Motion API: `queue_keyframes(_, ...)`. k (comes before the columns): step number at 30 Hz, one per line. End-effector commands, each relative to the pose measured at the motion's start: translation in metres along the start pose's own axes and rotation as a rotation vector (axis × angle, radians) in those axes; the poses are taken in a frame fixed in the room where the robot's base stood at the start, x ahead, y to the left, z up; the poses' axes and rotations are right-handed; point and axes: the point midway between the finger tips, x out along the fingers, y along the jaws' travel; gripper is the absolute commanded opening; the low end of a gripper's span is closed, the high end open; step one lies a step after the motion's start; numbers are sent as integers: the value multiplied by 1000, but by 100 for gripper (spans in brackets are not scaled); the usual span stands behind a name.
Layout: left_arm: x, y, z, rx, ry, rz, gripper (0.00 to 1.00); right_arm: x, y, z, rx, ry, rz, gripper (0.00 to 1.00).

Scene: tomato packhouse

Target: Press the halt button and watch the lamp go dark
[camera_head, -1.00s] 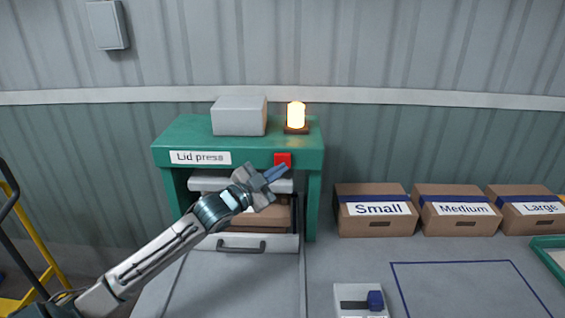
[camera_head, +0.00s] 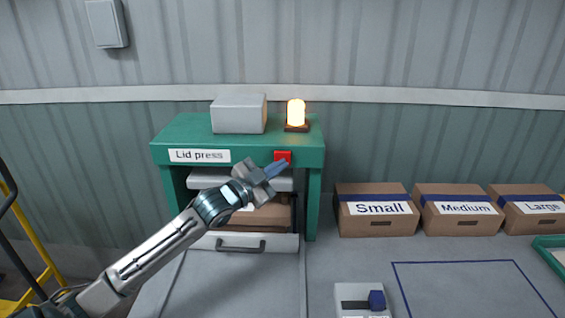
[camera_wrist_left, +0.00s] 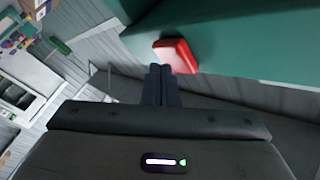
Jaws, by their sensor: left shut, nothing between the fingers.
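The red halt button (camera_head: 282,156) is on the front of the green lid press (camera_head: 240,143), at the right of its upper beam. The lamp (camera_head: 296,112) on top of the press is lit, a warm yellow-white. My left gripper (camera_head: 284,164) is shut and empty, its blue fingertips at the lower edge of the button in the head view. In the left wrist view the shut fingers (camera_wrist_left: 161,70) point at the red button (camera_wrist_left: 176,55), their tips close to it. I cannot tell whether they touch. My right gripper is not in view.
A grey box (camera_head: 239,114) sits on the press. Below, a drawer with a handle (camera_head: 240,247) and a brown carton (camera_head: 265,217) show inside. Cartons marked Small (camera_head: 380,225), Medium (camera_head: 458,224) and Large (camera_head: 532,222) stand right. A blue-knobbed slider box (camera_head: 361,293) is in front.

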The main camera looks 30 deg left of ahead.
Motion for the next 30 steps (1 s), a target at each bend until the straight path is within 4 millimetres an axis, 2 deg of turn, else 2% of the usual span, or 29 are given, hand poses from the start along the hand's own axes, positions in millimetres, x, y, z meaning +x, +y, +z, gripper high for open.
queue_keyframes(30,4,-3,3,1,-1,-1,0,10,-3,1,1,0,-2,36)
